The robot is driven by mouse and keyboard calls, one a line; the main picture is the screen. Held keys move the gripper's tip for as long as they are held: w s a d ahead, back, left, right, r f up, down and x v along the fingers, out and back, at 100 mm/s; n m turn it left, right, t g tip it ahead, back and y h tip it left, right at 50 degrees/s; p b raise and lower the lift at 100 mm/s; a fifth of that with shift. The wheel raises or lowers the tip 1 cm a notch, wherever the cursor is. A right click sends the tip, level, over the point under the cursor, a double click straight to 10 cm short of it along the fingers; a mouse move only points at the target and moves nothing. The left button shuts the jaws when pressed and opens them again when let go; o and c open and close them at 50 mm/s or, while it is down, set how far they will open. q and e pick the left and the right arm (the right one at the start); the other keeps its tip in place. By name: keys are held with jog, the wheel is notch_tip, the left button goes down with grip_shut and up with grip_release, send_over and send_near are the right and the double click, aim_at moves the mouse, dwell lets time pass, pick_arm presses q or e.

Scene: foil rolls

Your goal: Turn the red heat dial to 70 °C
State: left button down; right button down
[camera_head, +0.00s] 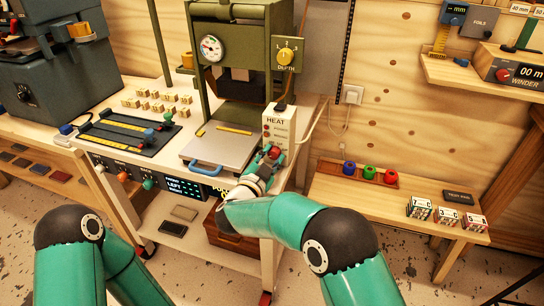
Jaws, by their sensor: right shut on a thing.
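The heat box (289,124) is a pale panel marked HEAT on the right side of the green press. The red heat dial (275,152) shows as a small red patch at the box's lower front, between the fingers of my right gripper (270,154). My right gripper is shut on it. The fingers cover most of the dial, so its pointer and setting cannot be read. My left arm shows at the bottom left, but its gripper is out of view.
The press (236,90) stands on a white bench with a blue-handled plate (222,147) in front. A yellow depth knob (286,55) is above the heat box. A low side table (394,204) with coloured spools is at the right.

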jog(key=shift+a+f, duration=0.1)
jog(key=shift+f, duration=0.3)
jog(key=c, duration=1)
grip_release()
jog(key=shift+o, duration=1.1)
jog(key=shift+r, duration=0.2)
